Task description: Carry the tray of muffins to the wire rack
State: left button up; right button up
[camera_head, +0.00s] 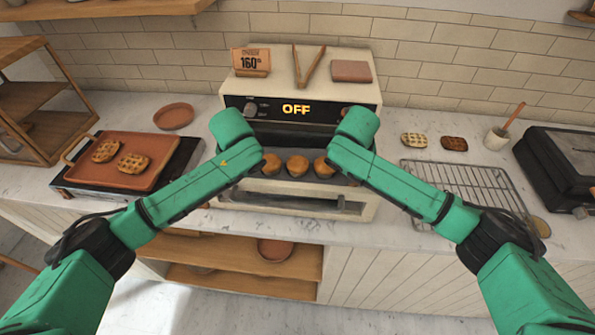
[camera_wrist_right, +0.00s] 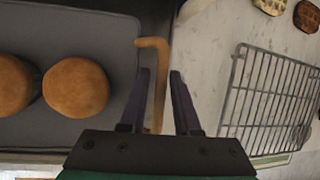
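The dark muffin tray (camera_head: 305,180) sits level at the open front of the oven, with three golden muffins (camera_head: 297,166) showing between my forearms. In the right wrist view the grey tray (camera_wrist_right: 105,28) holds two visible muffins (camera_wrist_right: 75,88) and has a tan bar handle (camera_wrist_right: 155,43) at its side. My right gripper (camera_wrist_right: 160,72) is open, its fingers on either side of this handle with gaps showing. My left gripper's fingers are hidden under its own arm at the tray's left. The wire rack (camera_head: 470,185) lies on the counter at right, its visible part empty.
The oven (camera_head: 300,82) reads OFF. A terracotta griddle tray (camera_head: 125,160) with two waffles lies at left. Counter between oven and rack looks clear.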

pick_arm(q)
jog(key=c, duration=0.4)
pick_arm(e)
jog(key=c, duration=0.4)
pick_arm(q)
grip_shut()
pick_arm(e)
grip_shut()
jog(key=shift+f, duration=0.1)
